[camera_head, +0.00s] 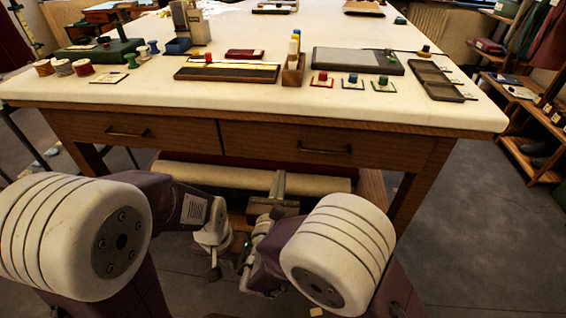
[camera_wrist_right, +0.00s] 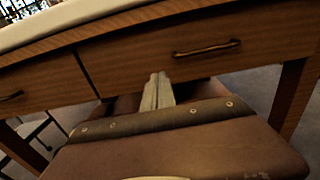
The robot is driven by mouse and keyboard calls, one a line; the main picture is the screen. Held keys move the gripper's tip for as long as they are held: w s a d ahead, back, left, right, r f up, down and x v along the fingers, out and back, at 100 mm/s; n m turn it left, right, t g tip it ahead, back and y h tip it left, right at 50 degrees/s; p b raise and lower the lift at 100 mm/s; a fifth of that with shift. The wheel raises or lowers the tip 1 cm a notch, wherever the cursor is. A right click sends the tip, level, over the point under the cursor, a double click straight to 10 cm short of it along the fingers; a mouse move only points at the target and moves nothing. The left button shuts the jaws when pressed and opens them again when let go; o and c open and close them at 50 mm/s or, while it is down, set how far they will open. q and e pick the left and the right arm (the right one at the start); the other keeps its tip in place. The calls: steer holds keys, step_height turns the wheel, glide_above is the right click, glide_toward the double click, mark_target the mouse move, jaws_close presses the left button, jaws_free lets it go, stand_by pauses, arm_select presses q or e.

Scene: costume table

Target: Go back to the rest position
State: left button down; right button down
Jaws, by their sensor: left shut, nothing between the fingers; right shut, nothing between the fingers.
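My right gripper (camera_head: 279,182) is below the front edge of the table (camera_head: 330,112), in front of the drawers. In the right wrist view its two fingers (camera_wrist_right: 158,90) lie together with nothing between them, pointing at the drawer front (camera_wrist_right: 190,58). My left gripper (camera_head: 214,270) hangs low at the left of the right one, small and partly hidden by its own wrist. It looks shut, and nothing shows in it. Both grippers are clear of the things on the tabletop.
Drawer handles (camera_head: 325,149) face me. Rolls (camera_head: 230,176) lie under the table. Floor (camera_head: 480,230) is free at right.

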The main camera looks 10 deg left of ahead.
steer(key=shift+s, duration=0.85)
